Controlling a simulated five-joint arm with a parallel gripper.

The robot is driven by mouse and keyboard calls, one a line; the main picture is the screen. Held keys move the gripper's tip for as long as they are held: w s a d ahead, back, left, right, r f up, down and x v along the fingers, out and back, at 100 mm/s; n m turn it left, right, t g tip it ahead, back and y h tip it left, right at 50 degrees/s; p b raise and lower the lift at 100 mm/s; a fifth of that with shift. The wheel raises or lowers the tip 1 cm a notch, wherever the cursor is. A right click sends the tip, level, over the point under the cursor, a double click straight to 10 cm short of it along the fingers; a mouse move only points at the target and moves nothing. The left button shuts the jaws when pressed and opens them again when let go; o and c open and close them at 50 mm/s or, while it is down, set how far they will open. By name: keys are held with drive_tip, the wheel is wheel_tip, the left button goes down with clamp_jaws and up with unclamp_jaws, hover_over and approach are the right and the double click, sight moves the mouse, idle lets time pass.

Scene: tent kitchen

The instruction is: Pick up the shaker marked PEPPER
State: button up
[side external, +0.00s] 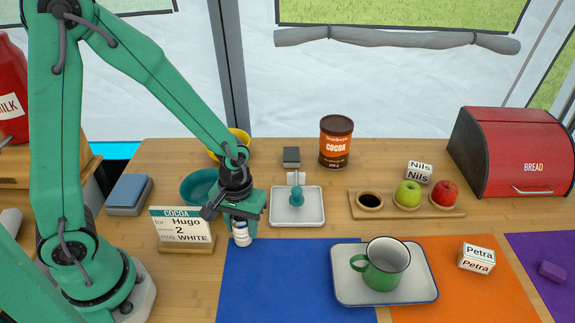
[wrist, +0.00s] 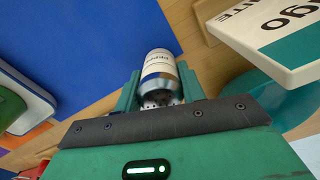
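A small white shaker with a dark band and a metal cap (side external: 241,233) is under my gripper, near the back left corner of the blue mat. In the wrist view the shaker (wrist: 160,68) has its holed cap towards me, and the dark lettering on its label is too small to read surely. My gripper (wrist: 160,88) has one green finger on each side of the cap, both appearing to touch it. In the side view my gripper (side external: 241,217) points down and hides the shaker's top. I cannot tell whether the shaker's base touches the table.
A COCOA order card (side external: 182,226) stands close left of my gripper. A teal bowl (side external: 198,187) is behind it. A white tray (side external: 310,219) with a teal item lies to the right. The blue mat (side external: 280,285) in front is mostly clear, beside a tray with a green mug (side external: 384,266).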

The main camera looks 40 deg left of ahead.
drive_tip(key=c, duration=0.4)
drive_tip(key=shift+r, duration=0.1)
drive_tip(key=shift+r, duration=2)
drive_tip(key=s+d+r, duration=0.2)
drive_tip(key=d, duration=0.1)
drive_tip(key=s+d+r, duration=0.2)
drive_tip(key=s, duration=0.1)
drive_tip(key=s+d+r, duration=0.2)
drive_tip(key=d, duration=0.1)
drive_tip(key=shift+s+d+r, duration=0.35)
drive_tip(key=shift+s+r, duration=0.05)
